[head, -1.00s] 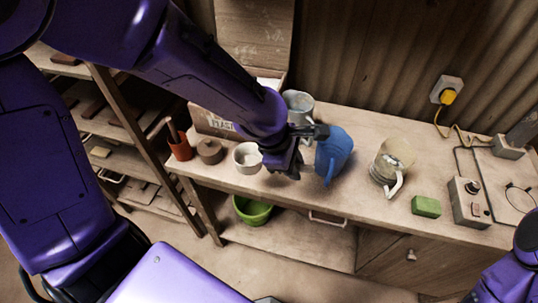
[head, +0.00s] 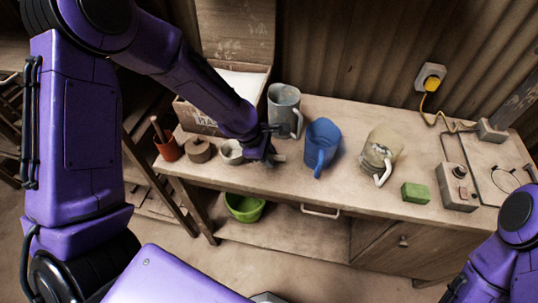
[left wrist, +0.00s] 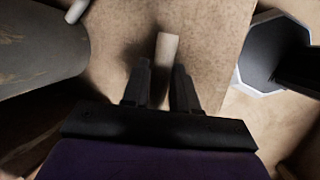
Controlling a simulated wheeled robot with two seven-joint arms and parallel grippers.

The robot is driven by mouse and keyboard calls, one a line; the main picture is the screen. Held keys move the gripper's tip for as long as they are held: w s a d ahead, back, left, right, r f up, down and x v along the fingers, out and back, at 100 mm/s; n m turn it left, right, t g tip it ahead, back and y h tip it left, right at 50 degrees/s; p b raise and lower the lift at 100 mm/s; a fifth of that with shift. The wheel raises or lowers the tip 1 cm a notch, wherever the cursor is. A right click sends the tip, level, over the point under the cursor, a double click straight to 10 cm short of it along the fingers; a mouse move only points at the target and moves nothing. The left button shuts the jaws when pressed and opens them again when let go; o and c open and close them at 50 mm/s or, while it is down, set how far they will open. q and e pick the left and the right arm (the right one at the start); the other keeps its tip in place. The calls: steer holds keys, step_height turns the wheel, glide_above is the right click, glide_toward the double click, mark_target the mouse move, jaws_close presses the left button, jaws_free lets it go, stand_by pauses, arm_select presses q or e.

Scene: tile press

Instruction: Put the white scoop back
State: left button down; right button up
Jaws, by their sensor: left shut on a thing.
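The white scoop (head: 232,151) is at the left part of the bench, its cup just left of my left gripper (head: 266,158). My left gripper is shut on its handle. A pale handle end (head: 280,158) sticks out to the right of the fingers. In the left wrist view the pale handle (left wrist: 167,50) shows at the fingertips (left wrist: 163,85), and the scoop's cup is hidden. I cannot tell whether the scoop touches the bench. My right arm shows at the lower right, its gripper out of view.
A grey jug (head: 284,112) stands behind my left gripper and a blue jug (head: 322,145) to its right. A brown pot (head: 200,150), a red pot (head: 167,150) and a cardboard box (head: 199,118) are on the left. A clear jug (head: 381,152) and green block (head: 415,193) are farther right.

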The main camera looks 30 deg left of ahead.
arm_select(q)
steer(key=shift+f, duration=0.1)
steer(key=c, duration=0.9)
jaws_free()
steer(key=p+v, duration=0.1)
steer(key=v, duration=1.1)
steer(key=shift+d, duration=0.1)
